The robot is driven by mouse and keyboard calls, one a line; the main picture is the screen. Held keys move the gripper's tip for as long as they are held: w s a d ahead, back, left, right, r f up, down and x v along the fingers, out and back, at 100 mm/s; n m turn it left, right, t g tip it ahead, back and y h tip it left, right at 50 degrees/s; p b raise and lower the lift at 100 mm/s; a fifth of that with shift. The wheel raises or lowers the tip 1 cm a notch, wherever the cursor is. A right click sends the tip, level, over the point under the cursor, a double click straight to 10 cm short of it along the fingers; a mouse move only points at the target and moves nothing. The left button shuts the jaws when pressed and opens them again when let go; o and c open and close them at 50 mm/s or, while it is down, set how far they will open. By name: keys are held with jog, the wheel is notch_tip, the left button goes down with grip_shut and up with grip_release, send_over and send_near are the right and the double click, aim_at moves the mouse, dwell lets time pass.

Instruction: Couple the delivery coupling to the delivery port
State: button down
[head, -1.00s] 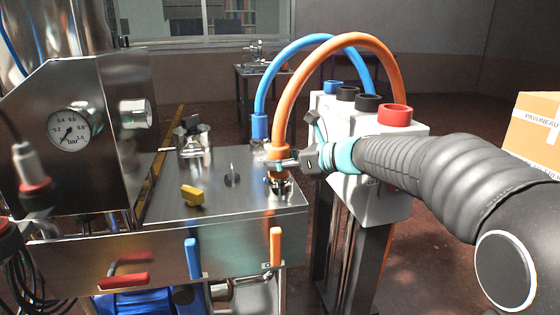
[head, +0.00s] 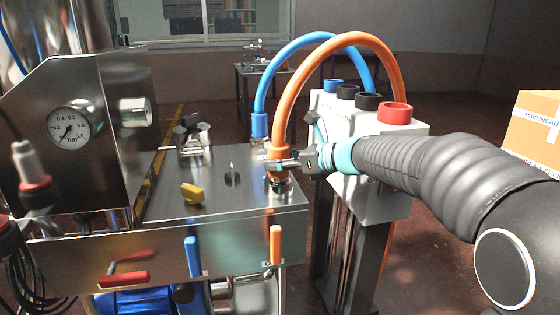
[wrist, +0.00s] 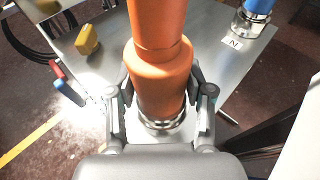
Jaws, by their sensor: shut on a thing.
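The delivery coupling is the orange sleeve (head: 278,160) at the end of an orange hose (head: 338,42). My gripper (head: 277,165) is shut on it from the right. In the wrist view the orange coupling (wrist: 160,80) stands between both fingers of my gripper (wrist: 160,108). Below it a shiny metal port (head: 279,185) rises from the steel top near its right front corner. The coupling sits upright over this port, and its lower end appears to meet it. Whether it is locked cannot be told. The port's metal ring (wrist: 165,124) shows under the coupling in the wrist view.
A blue hose end (head: 260,128) sits on another fitting behind, near an "N" label (wrist: 233,43). A yellow knob (head: 192,193) stands on the steel top (head: 225,205). Blue (head: 193,257) and orange (head: 275,245) handles hang in front. A white holder (head: 365,140) stands at right.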

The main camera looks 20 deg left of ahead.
jog(key=shift+f, duration=0.1)
jog(key=shift+c, duration=1.8)
grip_release()
jog(key=shift+d, duration=0.1)
